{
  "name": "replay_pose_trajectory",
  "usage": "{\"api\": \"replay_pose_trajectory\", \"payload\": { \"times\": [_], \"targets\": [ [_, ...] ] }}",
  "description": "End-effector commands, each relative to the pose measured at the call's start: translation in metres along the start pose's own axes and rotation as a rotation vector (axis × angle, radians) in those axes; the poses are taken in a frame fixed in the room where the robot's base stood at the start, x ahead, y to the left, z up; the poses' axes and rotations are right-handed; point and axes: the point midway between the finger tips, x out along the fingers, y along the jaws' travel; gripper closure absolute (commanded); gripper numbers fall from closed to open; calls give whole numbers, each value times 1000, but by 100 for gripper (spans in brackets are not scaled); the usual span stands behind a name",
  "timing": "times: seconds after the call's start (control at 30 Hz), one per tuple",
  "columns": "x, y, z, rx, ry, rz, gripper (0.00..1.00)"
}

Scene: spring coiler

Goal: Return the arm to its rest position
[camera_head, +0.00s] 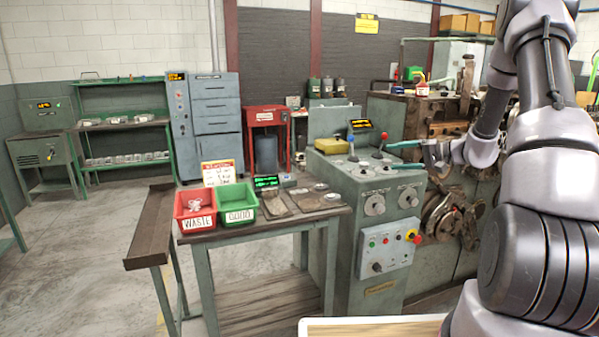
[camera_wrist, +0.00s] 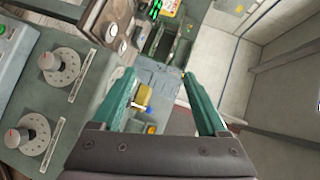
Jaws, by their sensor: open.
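My gripper (camera_head: 393,156) is at the end of my arm, which comes in from the right in the head view. Its two teal fingers point left, above the control console (camera_head: 345,188) with its dials and levers. In the wrist view my gripper (camera_wrist: 158,75) has its fingers spread apart, with nothing held between them. Console dials (camera_wrist: 62,68) lie left of the fingers.
A red WASTE bin (camera_head: 194,222) holding a pale piece and a green GOOD bin (camera_head: 238,217) stand on the bench left of the console. A red-handled lever (camera_head: 383,137) and a blue-handled lever (camera_head: 351,141) rise close to my gripper. The coiler machine (camera_head: 450,205) stands right. Floor at left is open.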

Motion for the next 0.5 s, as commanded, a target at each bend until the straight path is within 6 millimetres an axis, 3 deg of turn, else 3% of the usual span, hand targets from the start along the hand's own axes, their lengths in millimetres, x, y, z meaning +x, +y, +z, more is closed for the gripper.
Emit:
{"api": "replay_pose_trajectory", "payload": {
  "times": [0.03,0.2,0.5],
  "targets": [
    [1,-28,16,-12,-51,33,24],
    [-4,-92,76,-17,-193,186,24],
    [-44,-164,177,-71,-267,502,24]
  ]
}}
